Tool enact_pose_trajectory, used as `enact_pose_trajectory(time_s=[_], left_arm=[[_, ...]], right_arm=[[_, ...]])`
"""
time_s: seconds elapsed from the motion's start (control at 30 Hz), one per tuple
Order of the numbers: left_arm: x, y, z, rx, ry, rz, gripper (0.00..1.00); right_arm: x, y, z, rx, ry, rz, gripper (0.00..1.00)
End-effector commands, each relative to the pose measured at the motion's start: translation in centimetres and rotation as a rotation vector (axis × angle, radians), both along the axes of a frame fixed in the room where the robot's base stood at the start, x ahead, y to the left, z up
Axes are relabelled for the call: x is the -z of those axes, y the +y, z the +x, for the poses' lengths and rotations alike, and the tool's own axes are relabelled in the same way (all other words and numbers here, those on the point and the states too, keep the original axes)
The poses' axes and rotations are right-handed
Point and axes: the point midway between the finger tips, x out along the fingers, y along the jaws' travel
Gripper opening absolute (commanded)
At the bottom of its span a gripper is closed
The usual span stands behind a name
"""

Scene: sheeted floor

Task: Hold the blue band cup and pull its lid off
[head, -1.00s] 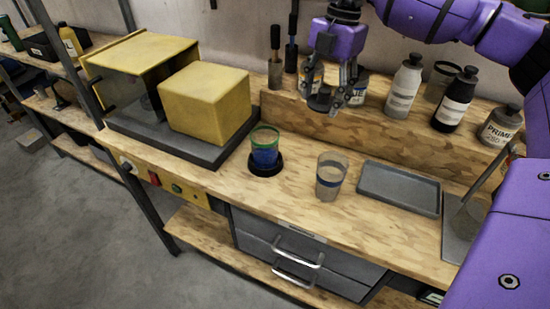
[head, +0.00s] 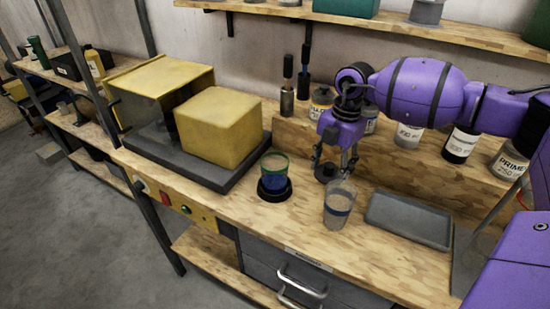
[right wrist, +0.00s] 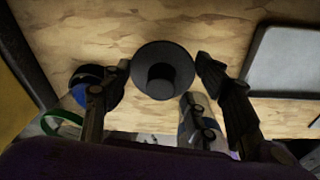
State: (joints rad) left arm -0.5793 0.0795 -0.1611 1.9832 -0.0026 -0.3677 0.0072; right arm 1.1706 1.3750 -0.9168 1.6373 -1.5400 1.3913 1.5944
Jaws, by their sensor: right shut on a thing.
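The blue band cup (head: 338,204) is a clear cup with a blue band, standing upright and open-topped on the bench. It shows partly behind the fingers in the right wrist view (right wrist: 187,128). My right gripper (head: 332,162) points down just behind it. It is shut on a dark round lid (right wrist: 163,72) with a knob, which lies between the fingertips, low over the bench and apart from the cup. I cannot tell whether the lid touches the bench. My left gripper is not in view.
A green-rimmed cup (head: 274,168) with blue in it stands in a black ring holder (head: 274,191) to the left. A grey tray (head: 409,219) lies to the right. Yellow boxes (head: 220,127) stand at the left, and bottles line the raised ledge behind.

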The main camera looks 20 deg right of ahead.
Motion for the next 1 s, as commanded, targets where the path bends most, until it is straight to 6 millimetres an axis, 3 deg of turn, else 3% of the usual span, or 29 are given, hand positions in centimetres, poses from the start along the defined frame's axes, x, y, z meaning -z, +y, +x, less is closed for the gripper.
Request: enact_pose_trajectory(time_s=[0.23, 0.67, 0.7, 0.8, 1.0], left_arm=[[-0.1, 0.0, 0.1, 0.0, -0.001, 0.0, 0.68], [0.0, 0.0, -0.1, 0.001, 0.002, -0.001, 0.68], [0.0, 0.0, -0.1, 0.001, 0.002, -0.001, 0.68], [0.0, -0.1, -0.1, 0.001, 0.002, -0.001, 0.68], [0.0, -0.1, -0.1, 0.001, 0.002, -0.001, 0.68]], right_arm=[[4.2, 0.0, -0.2, 0.001, 0.006, 0.0, 0.23], [5.0, 0.0, -0.2, 0.001, 0.005, 0.001, 0.23], [4.9, 0.0, -0.2, 0.0, 0.005, 0.001, 0.6], [4.9, 0.0, -0.2, 0.0, 0.005, 0.0, 0.73], [4.8, 0.0, -0.2, 0.0, 0.005, 0.0, 0.73]])
